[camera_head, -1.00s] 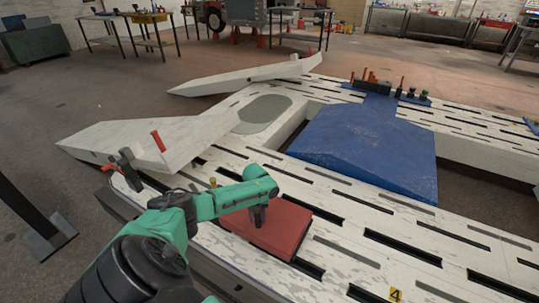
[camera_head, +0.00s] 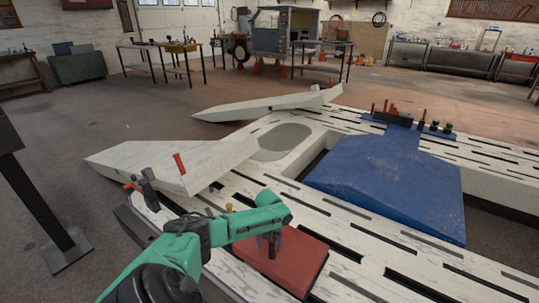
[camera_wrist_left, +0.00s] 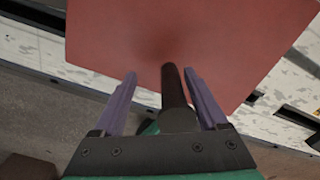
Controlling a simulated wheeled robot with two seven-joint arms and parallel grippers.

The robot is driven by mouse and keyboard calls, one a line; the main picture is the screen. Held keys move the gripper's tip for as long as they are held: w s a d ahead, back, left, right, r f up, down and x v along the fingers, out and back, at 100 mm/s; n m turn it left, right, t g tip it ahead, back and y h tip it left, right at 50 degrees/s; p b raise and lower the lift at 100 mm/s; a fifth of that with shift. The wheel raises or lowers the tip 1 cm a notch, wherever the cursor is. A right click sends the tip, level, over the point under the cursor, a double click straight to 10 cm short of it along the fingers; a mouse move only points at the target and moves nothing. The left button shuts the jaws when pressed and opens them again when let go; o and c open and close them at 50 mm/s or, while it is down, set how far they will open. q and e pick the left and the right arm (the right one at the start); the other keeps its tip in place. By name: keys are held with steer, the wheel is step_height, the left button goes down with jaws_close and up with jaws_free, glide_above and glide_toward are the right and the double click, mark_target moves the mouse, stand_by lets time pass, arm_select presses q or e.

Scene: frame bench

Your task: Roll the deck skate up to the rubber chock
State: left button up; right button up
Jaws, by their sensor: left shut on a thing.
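The deck skate appears to be the red, flat, square plate (camera_head: 300,268) on the near side of the pale slotted bench. A dark upright post (camera_wrist_left: 172,85) rises from the plate. My left gripper (camera_head: 270,250) is above the plate, its purple fingers on either side of the post, shut on it. The fingers also show in the left wrist view (camera_wrist_left: 160,80), where the plate (camera_wrist_left: 230,35) fills the upper part. I cannot make out the rubber chock for certain. My right gripper is not in view.
The slotted bench deck (camera_head: 345,222) runs to the right, with a blue sloped block (camera_head: 390,185) beyond the plate. A yellow knob (camera_head: 229,208), a dark clamp (camera_head: 148,190) and a red handle (camera_head: 180,163) are to the left. A white ramp (camera_head: 150,160) extends left.

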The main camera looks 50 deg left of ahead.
arm_select(q)
steer(key=shift+s+f, duration=0.2)
stand_by(0.6)
steer(key=shift+r, duration=0.1)
steer(key=shift+r, duration=0.3)
step_height(320, 180, up, 14)
steer(key=p, duration=0.3)
steer(key=shift+w+d, duration=0.1)
